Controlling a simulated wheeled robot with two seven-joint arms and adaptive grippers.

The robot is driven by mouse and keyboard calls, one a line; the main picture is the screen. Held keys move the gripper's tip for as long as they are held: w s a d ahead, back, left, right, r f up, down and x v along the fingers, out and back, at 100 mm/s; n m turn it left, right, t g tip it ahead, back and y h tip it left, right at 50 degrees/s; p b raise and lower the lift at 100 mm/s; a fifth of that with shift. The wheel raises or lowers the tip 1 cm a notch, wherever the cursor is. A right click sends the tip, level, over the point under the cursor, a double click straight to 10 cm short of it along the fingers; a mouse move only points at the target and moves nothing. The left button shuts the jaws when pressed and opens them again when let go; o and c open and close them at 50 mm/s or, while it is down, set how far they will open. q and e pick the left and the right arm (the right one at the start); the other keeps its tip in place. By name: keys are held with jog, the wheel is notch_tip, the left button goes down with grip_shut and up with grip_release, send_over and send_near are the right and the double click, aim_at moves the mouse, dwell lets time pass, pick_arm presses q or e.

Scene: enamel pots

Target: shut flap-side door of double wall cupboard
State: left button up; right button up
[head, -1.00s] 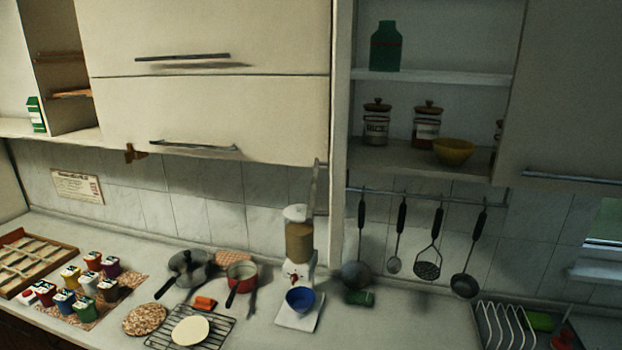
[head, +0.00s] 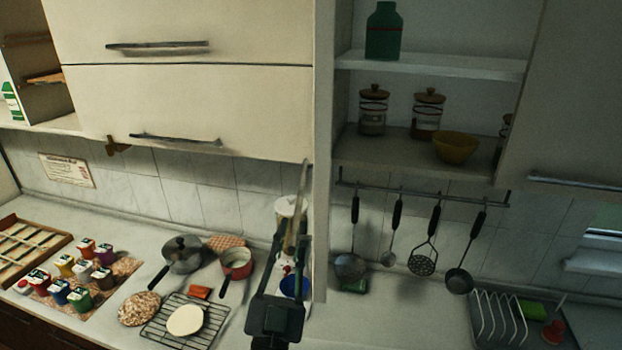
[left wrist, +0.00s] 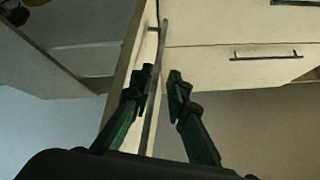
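The flap-side door (head: 323,170) of the double wall cupboard stands open, seen nearly edge-on between the flap fronts and the open shelves. Its long bar handle (head: 302,190) hangs on its left face, near the lower end. My left gripper (head: 284,243) is raised at the handle's lower part in the head view. In the left wrist view my left gripper (left wrist: 160,82) is open, with the handle bar (left wrist: 152,100) between its fingers, nearer the left finger. I cannot tell whether that finger touches it. My right gripper is out of view.
Flap fronts (head: 190,95) with bar handles lie just left of the door. The open shelves hold a green bottle (head: 384,32), jars and a yellow bowl (head: 456,148). Utensils hang from a rail (head: 424,194) below. A blender (head: 288,212) stands behind my gripper.

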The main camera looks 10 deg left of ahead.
aim_at(300, 189)
pick_arm(q)
jog(key=w+r, duration=0.1)
jog(key=r, duration=0.1)
jog(key=w+r+p, duration=0.1)
jog(key=r, duration=0.1)
jog(key=w+d+r+p, duration=0.1)
jog(key=r, duration=0.1)
jog(key=shift+r, duration=0.3)
jog(key=shift+w+r, duration=0.3)
jog(key=shift+w, duration=0.1)
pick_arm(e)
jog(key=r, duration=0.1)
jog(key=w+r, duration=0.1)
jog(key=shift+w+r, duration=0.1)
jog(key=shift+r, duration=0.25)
pick_arm(q)
jog(key=shift+c, duration=0.6)
grip_shut()
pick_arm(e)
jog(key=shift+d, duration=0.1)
pick_arm(q)
jog(key=shift+a, duration=0.15)
